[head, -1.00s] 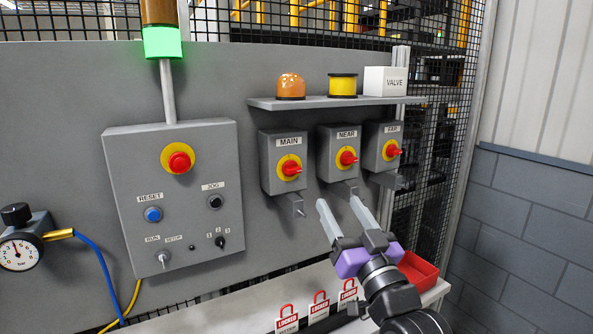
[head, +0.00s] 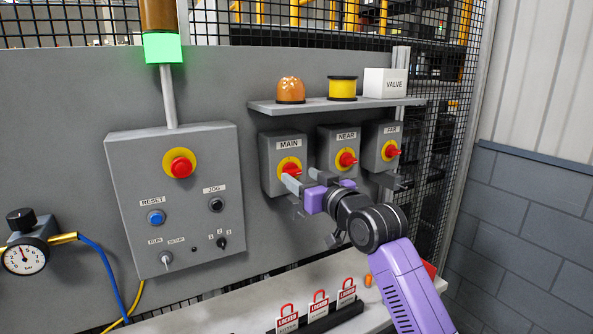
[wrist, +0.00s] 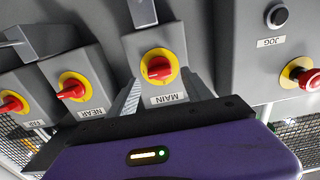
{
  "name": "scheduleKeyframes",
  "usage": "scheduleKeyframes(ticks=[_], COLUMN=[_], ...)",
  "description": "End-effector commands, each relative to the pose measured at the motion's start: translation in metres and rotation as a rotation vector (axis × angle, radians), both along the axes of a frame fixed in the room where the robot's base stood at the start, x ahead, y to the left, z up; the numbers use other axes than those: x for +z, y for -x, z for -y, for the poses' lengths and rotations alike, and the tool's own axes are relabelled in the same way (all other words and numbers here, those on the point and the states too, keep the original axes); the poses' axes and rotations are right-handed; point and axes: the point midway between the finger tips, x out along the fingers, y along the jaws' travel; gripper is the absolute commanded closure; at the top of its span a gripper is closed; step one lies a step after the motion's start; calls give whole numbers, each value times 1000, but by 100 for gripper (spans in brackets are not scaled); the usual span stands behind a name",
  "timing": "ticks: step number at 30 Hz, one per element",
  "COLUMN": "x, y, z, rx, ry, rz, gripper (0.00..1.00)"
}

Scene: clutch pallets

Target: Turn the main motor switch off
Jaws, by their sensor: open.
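The main motor switch (head: 290,168) is a grey box labelled MAIN with a red rotary handle on a yellow disc. In the wrist view the MAIN switch (wrist: 157,67) appears upside down, its red handle lying roughly level. My gripper (head: 300,181) is open in front of the MAIN box, at the height of the handle. In the wrist view its two fingers show on either side of the MAIN box, partly hidden by the purple gripper body. Nothing is between the fingers but the view of the switch; I cannot tell whether they touch the handle.
Similar switches NEAR (head: 345,158) and FAR (head: 389,150) stand to the right of MAIN. A shelf (head: 335,104) above carries an orange dome, a yellow spool and a VALVE box. A control box (head: 175,205) is at left. Red LOCKED tags (head: 318,307) stand below.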

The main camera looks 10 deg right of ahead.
Motion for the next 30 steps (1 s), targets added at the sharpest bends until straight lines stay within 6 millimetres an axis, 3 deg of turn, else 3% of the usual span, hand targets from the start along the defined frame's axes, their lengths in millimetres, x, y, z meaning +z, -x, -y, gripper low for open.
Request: scheduleKeyframes(ticks=[7,19,28,30], x=[1,0,0,0], y=[-26,-32,-31,-31], z=[-7,-9,-8,-8], rx=[0,0,0,0], ry=[0,-1,-1,-1], rz=[0,2,2,2], gripper=[42,42,99,100])
